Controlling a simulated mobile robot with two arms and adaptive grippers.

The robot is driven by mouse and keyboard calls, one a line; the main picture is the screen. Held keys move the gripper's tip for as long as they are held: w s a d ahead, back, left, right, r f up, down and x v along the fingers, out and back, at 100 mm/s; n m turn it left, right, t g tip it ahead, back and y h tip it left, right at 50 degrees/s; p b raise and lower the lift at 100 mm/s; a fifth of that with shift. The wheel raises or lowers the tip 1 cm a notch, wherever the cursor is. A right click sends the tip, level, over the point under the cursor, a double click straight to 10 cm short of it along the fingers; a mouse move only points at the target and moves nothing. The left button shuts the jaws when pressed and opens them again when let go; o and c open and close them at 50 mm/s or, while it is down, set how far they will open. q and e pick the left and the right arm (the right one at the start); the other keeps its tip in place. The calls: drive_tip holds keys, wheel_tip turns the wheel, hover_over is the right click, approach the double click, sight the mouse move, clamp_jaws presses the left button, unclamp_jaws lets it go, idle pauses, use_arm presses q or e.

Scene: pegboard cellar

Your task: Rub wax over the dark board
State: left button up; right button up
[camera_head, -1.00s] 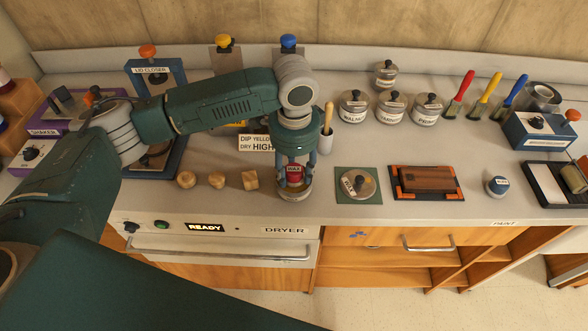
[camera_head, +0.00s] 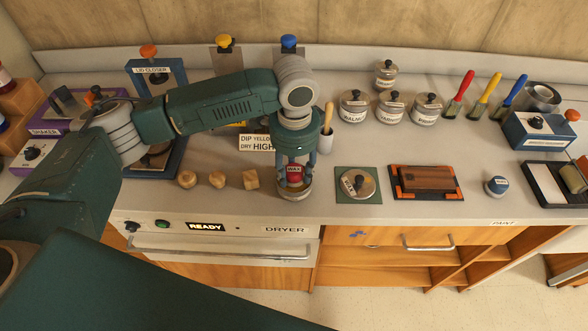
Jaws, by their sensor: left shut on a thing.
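The dark brown board (camera_head: 427,179) lies flat to the right, in a dark tray with orange corner pieces (camera_head: 454,194). A round lid with a dark knob (camera_head: 357,184) lies on a green mat (camera_head: 343,171) between the tin and the board. My right gripper is not in view.
A cup with a wooden handle (camera_head: 326,137) stands close behind my gripper. Labelled jars (camera_head: 390,107) stand behind the board. A small blue-topped pot (camera_head: 497,185) is right of it.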

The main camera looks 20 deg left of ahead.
sight(294, 170)
use_arm(q)
drive_tip(key=shift+s+d+f+p, duration=0.1)
drive_tip(key=shift+s+f+p, duration=0.25)
drive_tip(key=shift+p, duration=0.1)
idle(1.6)
drive_tip(key=r+p, duration=0.2)
drive_tip(key=shift+w+r+p, duration=0.2)
drive_tip(key=shift+w+p, duration=0.1)
drive_tip(key=shift+p, duration=0.05)
wheel_tip(294, 170, up, 5)
drive_tip(key=p, duration=0.6)
drive_tip(key=shift+r, duration=0.1)
idle(0.5)
